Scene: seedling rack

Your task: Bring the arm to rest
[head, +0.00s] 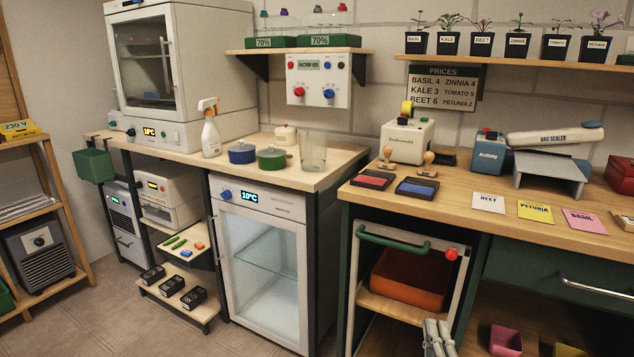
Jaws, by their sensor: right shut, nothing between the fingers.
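My right gripper (437,330) shows at the bottom edge of the head view, right of the middle. Its grey fingers are together with nothing between them. It is in front of the open cabinet under the right counter, below the red-brown bin (411,279) in the picture, and seems apart from it. The rest of my right arm is out of the frame. My left gripper is not in view.
The wooden right counter (460,205) holds stamps, ink pads, a label machine and coloured cards. A green handle (394,239) sticks out above the bin. A glass-door fridge (262,265) stands left of it. The tiled floor (150,325) at lower left is clear.

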